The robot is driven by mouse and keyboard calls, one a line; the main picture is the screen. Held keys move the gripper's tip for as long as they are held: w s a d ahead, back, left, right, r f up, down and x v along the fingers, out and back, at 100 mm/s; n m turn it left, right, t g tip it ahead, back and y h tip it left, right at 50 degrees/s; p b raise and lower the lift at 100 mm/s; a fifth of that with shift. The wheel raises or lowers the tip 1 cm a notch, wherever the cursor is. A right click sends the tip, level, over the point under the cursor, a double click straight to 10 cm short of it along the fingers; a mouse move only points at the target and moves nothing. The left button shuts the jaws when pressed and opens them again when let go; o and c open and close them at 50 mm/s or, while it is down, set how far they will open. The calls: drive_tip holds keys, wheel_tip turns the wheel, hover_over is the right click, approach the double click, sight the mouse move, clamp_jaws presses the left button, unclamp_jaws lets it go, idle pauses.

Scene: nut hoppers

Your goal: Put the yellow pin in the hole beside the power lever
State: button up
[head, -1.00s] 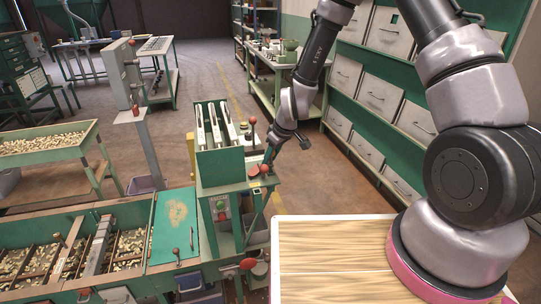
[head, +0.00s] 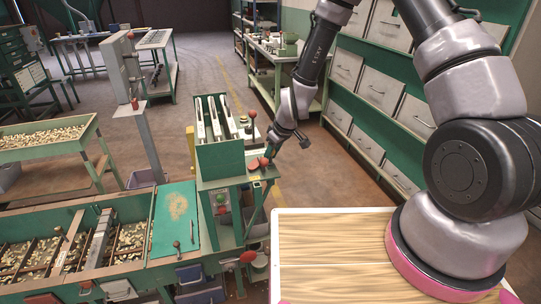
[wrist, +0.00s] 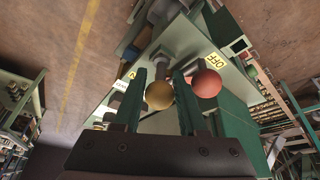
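The yellow pin shows in the wrist view as a round yellow knob (wrist: 158,95) with a grey stem behind it. My gripper (wrist: 160,85) has its two dark green fingers on either side of this knob, seemingly touching it. The power lever has a red ball (wrist: 206,83), just right of the right finger and close to it, near a yellow OFF label (wrist: 215,61). In the head view my gripper (head: 268,158) is low over the green machine's panel, beside red knobs (head: 253,164). The hole cannot be made out, and the stem's far end is hidden.
The green hopper machine (head: 220,158) rises left of the panel, with another red-topped lever (head: 251,115) behind. A long nut trough (head: 130,262) runs left. Grey drawers in a green cabinet (head: 375,95) stand right. Open floor (head: 320,180) lies between.

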drive_tip(key=shift+o, duration=1.2)
drive_tip(key=shift+s, duration=0.1)
drive_tip(key=shift+s+a, duration=0.15)
drive_tip(key=v, duration=1)
drive_tip(key=shift+d+r, duration=0.35)
drive_tip(key=shift+r, duration=0.05)
drive_tip(key=shift+w, duration=0.25)
drive_tip(key=s+d+r+m+t, duration=0.1)
drive_tip(key=d+r+m, duration=0.2)
drive_tip(key=d+r, duration=0.5)
drive_tip(key=s+d+r+m+t, duration=0.1)
drive_tip(key=d+r+m, duration=0.2)
drive_tip(key=r, duration=0.9)
drive_tip(key=s+d+r+m+t+h, duration=0.1)
drive_tip(key=s+d+r+m+t, duration=0.1)
drive_tip(key=s+d+r+m, duration=0.6)
drive_tip(key=s+d+r, duration=0.2)
drive_tip(key=s+r, duration=0.3)
drive_tip(key=s, duration=0.2)
drive_tip(key=shift+d+r, duration=0.25)
drive_tip(key=shift+d, duration=0.05)
